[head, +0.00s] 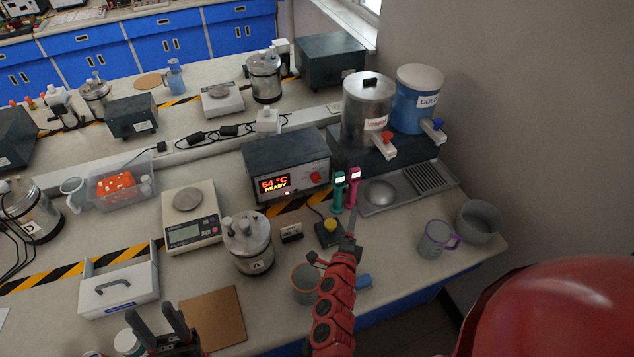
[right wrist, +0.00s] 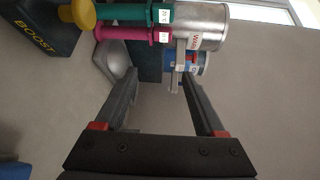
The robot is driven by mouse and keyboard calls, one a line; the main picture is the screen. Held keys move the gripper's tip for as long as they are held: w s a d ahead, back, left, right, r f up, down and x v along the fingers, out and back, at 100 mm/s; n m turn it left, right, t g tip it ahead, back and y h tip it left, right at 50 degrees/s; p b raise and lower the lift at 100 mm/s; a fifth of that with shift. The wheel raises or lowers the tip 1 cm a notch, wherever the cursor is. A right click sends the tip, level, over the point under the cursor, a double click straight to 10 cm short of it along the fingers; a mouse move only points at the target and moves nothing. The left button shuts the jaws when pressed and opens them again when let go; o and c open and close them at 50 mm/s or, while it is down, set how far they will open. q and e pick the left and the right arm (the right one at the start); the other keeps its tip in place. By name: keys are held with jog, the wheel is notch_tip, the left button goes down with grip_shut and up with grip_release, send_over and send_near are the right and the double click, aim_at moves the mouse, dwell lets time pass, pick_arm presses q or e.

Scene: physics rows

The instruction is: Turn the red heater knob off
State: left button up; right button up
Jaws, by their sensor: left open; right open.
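The heater (head: 285,165) is a dark box with a lit display reading "54 °C READY". Its red knob (head: 316,176) is on the right of the front face. My right gripper (right wrist: 157,75) is open with nothing between its fingers; in the head view its arm reaches up from the bottom, ending in front of the heater, short of and below the knob. The knob is not visible in the right wrist view. My left gripper (head: 165,322) is open and empty at the bottom edge, far from the heater.
A yellow-topped BOOST box (head: 328,234) and green (head: 338,190) and pink (head: 354,187) handled items stand near the knob. A jar (head: 248,243), scale (head: 191,216) and mug (head: 305,283) stand nearby. Warm (head: 366,112) and cold (head: 416,100) tanks stand behind right.

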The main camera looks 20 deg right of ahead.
jog(key=w+a+f+m+y, duration=0.2)
jog(key=w+a, duration=0.1)
jog(key=m+y+p, duration=0.1)
jog(key=m+y, duration=0.1)
jog(key=y, duration=0.1)
send_near(317, 180)
jog(key=b+x, duration=0.1)
jog(key=x, duration=0.2)
jog(key=b+x, duration=0.1)
jog(key=x, duration=0.2)
jog(key=shift+w+f+b, duration=0.2)
jog(key=shift+f+b, duration=0.1)
jog(key=shift+b, duration=0.1)
jog(key=shift+w+f, duration=0.15)
jog(key=shift+w, duration=0.15)
jog(key=shift+w+d+b, duration=0.25)
jog(key=shift+w+b, duration=0.2)
grip_shut()
